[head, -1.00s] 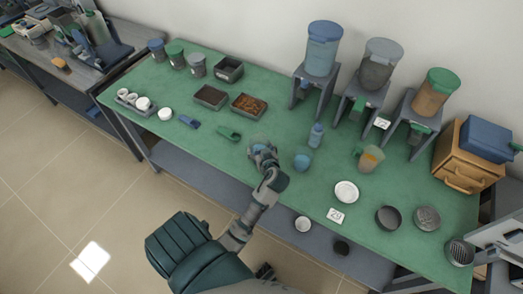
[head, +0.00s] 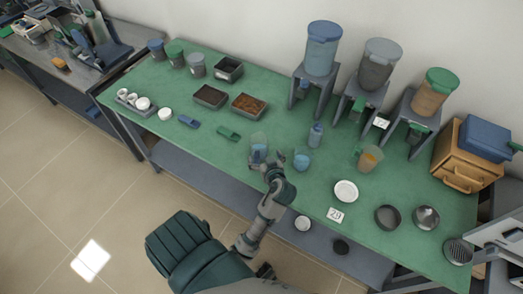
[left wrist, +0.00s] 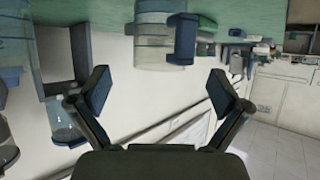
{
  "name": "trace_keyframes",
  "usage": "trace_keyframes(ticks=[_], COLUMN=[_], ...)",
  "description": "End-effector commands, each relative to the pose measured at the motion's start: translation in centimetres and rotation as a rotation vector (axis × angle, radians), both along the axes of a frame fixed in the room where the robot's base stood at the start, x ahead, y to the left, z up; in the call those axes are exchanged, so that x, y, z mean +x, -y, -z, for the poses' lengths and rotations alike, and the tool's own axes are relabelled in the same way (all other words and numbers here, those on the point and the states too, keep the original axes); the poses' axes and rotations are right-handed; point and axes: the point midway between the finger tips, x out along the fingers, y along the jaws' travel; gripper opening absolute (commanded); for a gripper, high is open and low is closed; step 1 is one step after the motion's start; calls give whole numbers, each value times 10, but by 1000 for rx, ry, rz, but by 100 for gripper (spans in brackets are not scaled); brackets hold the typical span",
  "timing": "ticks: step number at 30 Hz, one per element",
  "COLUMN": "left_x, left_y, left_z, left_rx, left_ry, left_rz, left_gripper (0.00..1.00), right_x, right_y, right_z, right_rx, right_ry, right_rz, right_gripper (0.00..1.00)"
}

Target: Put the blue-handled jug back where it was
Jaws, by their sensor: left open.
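The blue-handled jug (head: 259,142), clear-walled, stands on the green table (head: 330,200) near its front edge. In the left wrist view the jug (left wrist: 152,40) hangs upside down at the top, its blue handle (left wrist: 187,38) on the right side. My left gripper (head: 267,165) is just in front of the jug in the head view and overlaps its lower part. In the left wrist view my left gripper (left wrist: 158,84) has its fingers spread, with nothing between them and the jug beyond. My right gripper is not in view.
A small beaker with blue contents (head: 301,160) and a blue bottle (head: 315,135) stand to the right. A green-handled jug (head: 369,159) and a white dish (head: 346,191) are further right. Green (head: 228,133) and blue (head: 188,121) scoops lie left. Hoppers on stands line the back.

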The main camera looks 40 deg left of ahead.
Motion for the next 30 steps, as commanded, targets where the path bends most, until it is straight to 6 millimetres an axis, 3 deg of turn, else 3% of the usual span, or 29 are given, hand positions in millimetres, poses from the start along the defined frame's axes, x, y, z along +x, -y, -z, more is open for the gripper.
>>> trace_keyframes(ticks=[3, 9, 30], left_x=[-12, -23, -25], left_y=[20, 40, 43], left_z=[-11, -22, -24], left_rx=[-5, -1, 1], left_ry=[0, 0, -1], left_rz=[0, 1, 0], left_gripper=[100, 100, 100], right_x=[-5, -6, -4], right_y=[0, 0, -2], right_z=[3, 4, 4], right_rx=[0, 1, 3], right_ry=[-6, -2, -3], right_rz=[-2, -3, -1], right_gripper=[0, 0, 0])
